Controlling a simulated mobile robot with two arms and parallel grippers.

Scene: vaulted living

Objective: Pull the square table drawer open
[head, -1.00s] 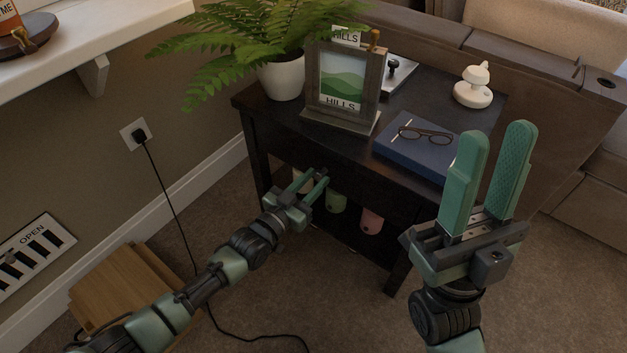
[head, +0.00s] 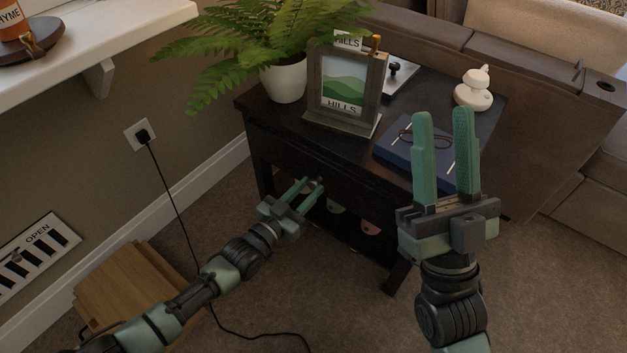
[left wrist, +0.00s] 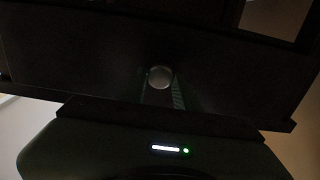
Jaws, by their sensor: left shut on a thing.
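The square table (head: 262,120) is dark, with a black top. Its drawer (head: 350,191) is in the shaded front below the top; the drawer front appears to stand out somewhat from the table. My left gripper (head: 312,186) is at the drawer front, shut on its small knob. In the left wrist view the round grey knob (left wrist: 160,77) sits at the middle of the dark drawer front, at the fingers. My right gripper (head: 443,115) is raised in front of the table's right side, fingers apart and empty.
On the table stand a potted fern (head: 284,80), a picture frame (head: 345,85), a blue book (head: 405,150) with glasses and a white ornament (head: 474,92). A wooden stool (head: 130,290) and a black cord are at left; a sofa (head: 560,130) is behind.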

